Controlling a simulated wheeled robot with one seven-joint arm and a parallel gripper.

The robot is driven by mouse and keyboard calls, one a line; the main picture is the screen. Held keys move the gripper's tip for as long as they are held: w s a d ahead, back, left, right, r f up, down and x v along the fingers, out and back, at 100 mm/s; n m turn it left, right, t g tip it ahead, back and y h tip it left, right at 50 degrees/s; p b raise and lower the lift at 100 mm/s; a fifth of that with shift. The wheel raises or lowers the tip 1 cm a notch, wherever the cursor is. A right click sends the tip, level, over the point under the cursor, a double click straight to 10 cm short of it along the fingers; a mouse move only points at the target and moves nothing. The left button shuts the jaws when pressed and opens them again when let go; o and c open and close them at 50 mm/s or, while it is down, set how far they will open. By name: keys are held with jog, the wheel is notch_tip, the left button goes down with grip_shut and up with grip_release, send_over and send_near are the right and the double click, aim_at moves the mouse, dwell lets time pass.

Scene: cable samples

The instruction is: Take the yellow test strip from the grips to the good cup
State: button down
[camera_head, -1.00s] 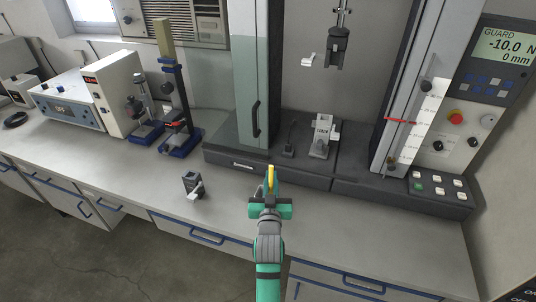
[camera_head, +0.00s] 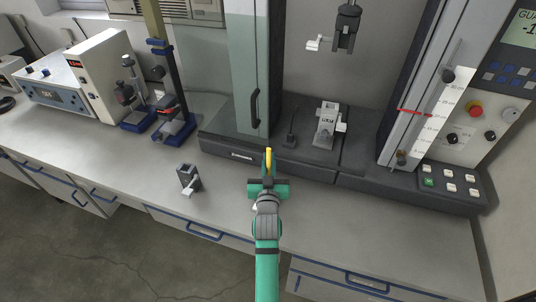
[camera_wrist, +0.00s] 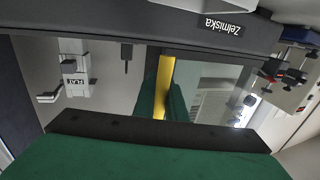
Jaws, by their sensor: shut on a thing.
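The yellow test strip (camera_head: 269,158) is held upright by my green gripper (camera_head: 268,181), in front of the test machine's base. In the wrist view the strip (camera_wrist: 163,80) stands between the fingers of my gripper (camera_wrist: 162,105), which is shut on it. The upper grip (camera_head: 346,28) hangs inside the machine with a white lever at its left. The lower grip (camera_head: 327,127) stands on the machine's base; its label reads FLAT in the wrist view (camera_wrist: 76,72). No strip shows in either grip. I cannot make out a good cup in these views.
A small dark block with a white lever (camera_head: 188,179) stands on the bench left of my gripper. A clear guard door (camera_head: 252,70) is at the machine's left side. Instruments (camera_head: 172,100) stand further left. The bench front right of my arm is clear.

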jog(key=shift+s+d+f, duration=0.1)
jog(key=shift+d+f, duration=0.05)
jog(key=shift+f, duration=0.45)
jog(key=shift+d+f, duration=0.15)
jog(key=shift+f, duration=0.45)
jog(key=shift+a, duration=0.1)
jog(key=c, duration=1.7)
grip_release()
jog(key=s, duration=1)
jog(key=shift+s+a, duration=0.15)
jog(key=shift+s, duration=0.2)
